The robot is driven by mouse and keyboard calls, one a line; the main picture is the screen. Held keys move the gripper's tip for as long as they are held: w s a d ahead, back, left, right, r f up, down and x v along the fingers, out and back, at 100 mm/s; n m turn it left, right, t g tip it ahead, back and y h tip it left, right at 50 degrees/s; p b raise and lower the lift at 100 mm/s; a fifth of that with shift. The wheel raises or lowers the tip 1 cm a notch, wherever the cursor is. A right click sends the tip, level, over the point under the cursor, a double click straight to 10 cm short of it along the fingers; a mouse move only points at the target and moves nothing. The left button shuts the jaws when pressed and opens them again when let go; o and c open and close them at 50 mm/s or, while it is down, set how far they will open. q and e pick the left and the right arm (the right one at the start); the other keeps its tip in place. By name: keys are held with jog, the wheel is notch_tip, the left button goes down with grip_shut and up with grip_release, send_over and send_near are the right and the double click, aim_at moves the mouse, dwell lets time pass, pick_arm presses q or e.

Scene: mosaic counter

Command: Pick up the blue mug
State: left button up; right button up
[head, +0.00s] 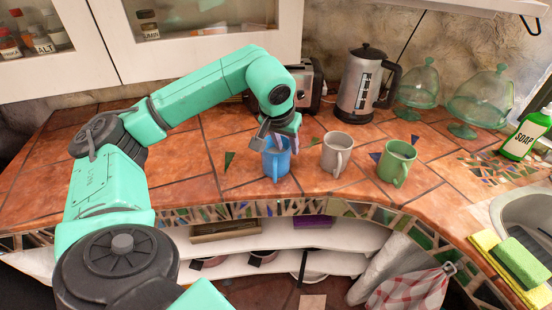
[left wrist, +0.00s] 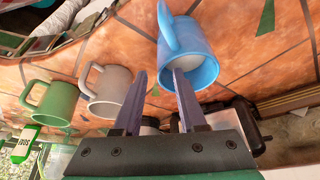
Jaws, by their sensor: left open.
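The blue mug (head: 276,160) stands upright on the tiled counter, the leftmost of the mugs in the head view. In the left wrist view the blue mug (left wrist: 190,60) is at the upper middle, with its handle toward the top left. My left gripper (head: 284,132) is just above the mug's rim. In the left wrist view its two fingers (left wrist: 158,82) are apart, with the right fingertip overlapping the mug's opening and the left one outside beside it. Nothing is seen held between them. My right gripper is not in view.
A light grey mug (head: 336,154) and a green mug (head: 397,162) stand to the right of the blue mug. Behind are a toaster (head: 307,84), a kettle (head: 362,85) and glass domes (head: 480,98). A soap bottle (head: 526,134) and sponges (head: 522,262) are by the sink.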

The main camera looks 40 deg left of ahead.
aim_at(288, 151)
pick_arm(q)
jog(key=x, duration=0.3)
jog(key=shift+w+f, duration=0.1)
jog(key=shift+f, duration=0.1)
grip_shut()
jog(key=shift+r, duration=0.1)
dwell(1.0)
